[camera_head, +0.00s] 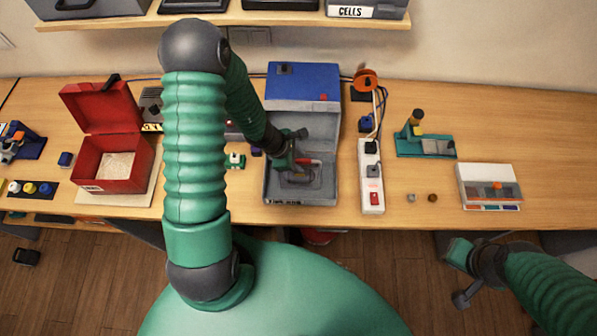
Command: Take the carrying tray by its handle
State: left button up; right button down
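A grey tray-like base (325,190) stands at the middle of the bench, with a blue-topped grey housing (335,92) behind it. I take this base to be the carrying tray, but cannot be sure. The wrist hides much of that spot, so I cannot tell whether the fingers are closed on a handle. My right gripper (457,276) is low at the right, in front of the bench edge, with its fingers apart and nothing between them.
A white power strip (371,190) stands just right of the base, with cables behind. An open red box (105,185) is at the left. A green fixture (425,143) and a white case (487,178) are at the right. My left arm covers the bench left of the base.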

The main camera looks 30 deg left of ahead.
pick_arm(q)
jog(key=shift+d+f, duration=0.1)
jog(key=shift+d, duration=0.25)
jog(key=shift+a, duration=0.2)
grip_shut()
dwell(1.2)
